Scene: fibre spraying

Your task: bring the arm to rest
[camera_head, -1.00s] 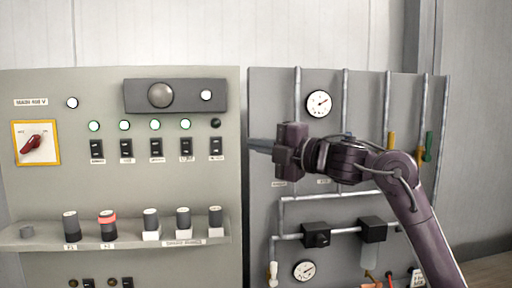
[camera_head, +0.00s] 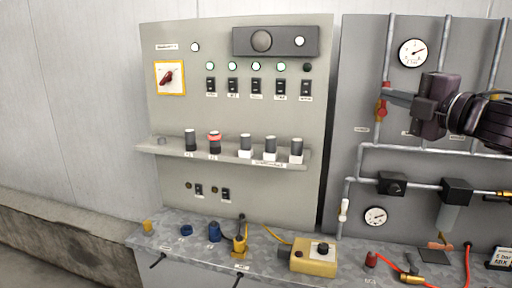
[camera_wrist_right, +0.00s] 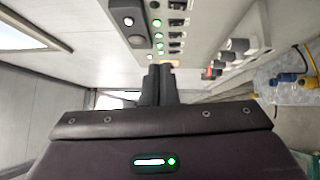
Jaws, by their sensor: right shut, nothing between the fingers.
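My right gripper (camera_head: 388,93) is in the head view at the right, in front of the grey pipe panel (camera_head: 350,60). Its fingers point left toward the light control panel and hold nothing. In the right wrist view the two dark fingers (camera_wrist_right: 158,84) are together, with the control panel above and to the right. My arm comes in from the right edge of the head view. My left gripper is not in either view.
The control panel (camera_head: 235,125) has switches, a red rotary handle (camera_head: 167,77) and a shelf (camera_head: 170,150) with several knobs. Below is a metal bench (camera_head: 200,258) with a yellow box (camera_head: 313,260) and cables. A gauge (camera_head: 412,53) is above my gripper. Left of the panels is bare wall.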

